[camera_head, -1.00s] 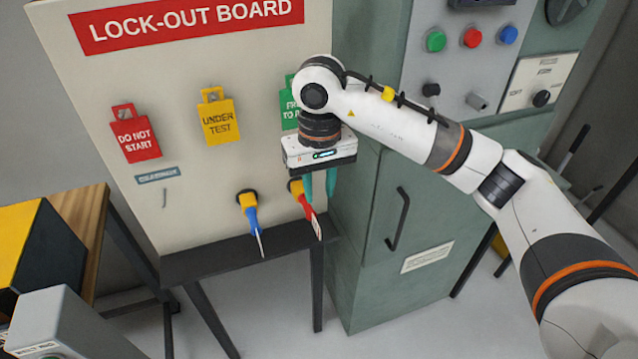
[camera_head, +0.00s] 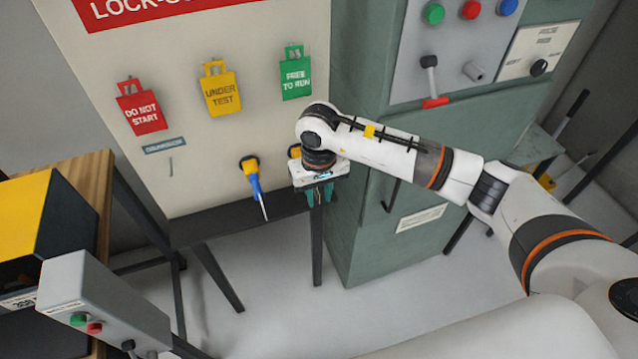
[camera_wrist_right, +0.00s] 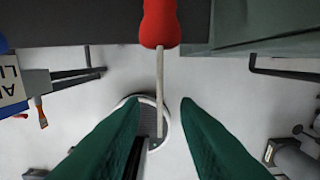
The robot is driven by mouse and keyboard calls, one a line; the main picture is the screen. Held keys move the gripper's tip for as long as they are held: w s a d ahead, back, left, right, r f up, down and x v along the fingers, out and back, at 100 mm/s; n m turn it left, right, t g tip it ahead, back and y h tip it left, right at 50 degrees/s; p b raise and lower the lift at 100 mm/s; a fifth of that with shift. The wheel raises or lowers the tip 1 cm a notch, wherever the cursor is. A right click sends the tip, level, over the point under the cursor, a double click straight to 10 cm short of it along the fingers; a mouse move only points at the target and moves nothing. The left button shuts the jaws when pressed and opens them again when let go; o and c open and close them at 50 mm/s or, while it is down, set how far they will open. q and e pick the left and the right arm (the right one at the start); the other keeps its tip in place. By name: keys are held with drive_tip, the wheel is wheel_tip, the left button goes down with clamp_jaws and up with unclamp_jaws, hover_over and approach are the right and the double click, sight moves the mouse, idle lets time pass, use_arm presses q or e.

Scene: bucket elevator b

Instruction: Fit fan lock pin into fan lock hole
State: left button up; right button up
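A red-handled pin with a thin grey shaft shows in the right wrist view (camera_wrist_right: 159,25), its handle at the top edge and its shaft running down toward the space between the fingers. In the head view the gripper hides it; only part of its yellow holder (camera_head: 294,151) shows on the board. My right gripper (camera_head: 319,193) is open in front of this pin; its green fingers (camera_wrist_right: 160,110) stand apart, with no grip on the shaft. A blue-handled pin (camera_head: 253,183) hangs in a yellow holder to the left. I cannot make out the fan lock hole. My left gripper is not in view.
The lock-out board (camera_head: 215,140) carries red, yellow and green tags. A dark ledge (camera_head: 210,225) runs under it. A green cabinet (camera_head: 365,240) with buttons and a red-ended lever (camera_head: 435,102) stands right. A grey button box (camera_head: 95,300) is at the lower left.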

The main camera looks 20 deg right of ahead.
clamp_jaws()
drive_tip(key=shift+s, duration=0.55)
idle(0.5)
drive_tip(key=shift+s, duration=0.15)
drive_tip(key=shift+s+d, duration=0.1)
drive_tip(key=shift+s, duration=2.55)
